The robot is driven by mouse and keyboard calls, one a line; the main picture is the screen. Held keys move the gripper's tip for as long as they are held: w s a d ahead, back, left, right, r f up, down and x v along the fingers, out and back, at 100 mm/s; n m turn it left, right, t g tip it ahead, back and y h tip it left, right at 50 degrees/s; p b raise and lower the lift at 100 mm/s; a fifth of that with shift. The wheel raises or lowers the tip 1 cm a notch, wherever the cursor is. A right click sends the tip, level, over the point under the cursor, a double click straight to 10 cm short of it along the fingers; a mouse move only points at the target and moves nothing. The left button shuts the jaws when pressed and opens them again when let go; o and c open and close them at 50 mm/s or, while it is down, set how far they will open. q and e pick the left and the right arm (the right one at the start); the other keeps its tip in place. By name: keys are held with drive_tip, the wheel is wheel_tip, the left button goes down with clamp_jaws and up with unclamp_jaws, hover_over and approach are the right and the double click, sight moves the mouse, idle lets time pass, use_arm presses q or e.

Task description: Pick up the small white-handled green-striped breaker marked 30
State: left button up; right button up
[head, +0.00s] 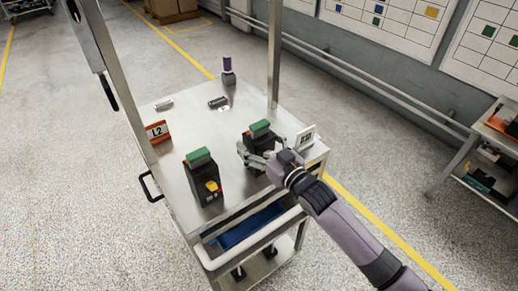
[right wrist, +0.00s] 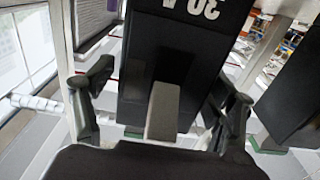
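A black breaker with a green top (head: 259,128) stands upright at the right front of the metal cart top (head: 188,130). My right gripper (head: 255,158) is at its front. In the right wrist view, the black breaker body (right wrist: 175,50) carries an upside-down "30 A" mark, and its pale grey-white handle (right wrist: 162,111) points toward my palm. My right gripper's fingers (right wrist: 165,100) are spread on either side of the breaker; contact is unclear. A second black breaker (head: 204,183) with a green top and yellow handle stands to the left. My left gripper is out of view.
An orange L2 sign (head: 157,131) stands at the cart's left edge and a white sign (head: 305,138) at its right. A purple-topped item (head: 227,70), a dark piece (head: 218,102) and a silver piece (head: 163,104) sit farther back. Metal posts rise from the cart.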

drive_tip(key=c, duration=1.6)
drive_tip(key=shift+r, duration=0.1)
drive_tip(key=shift+c, duration=0.3)
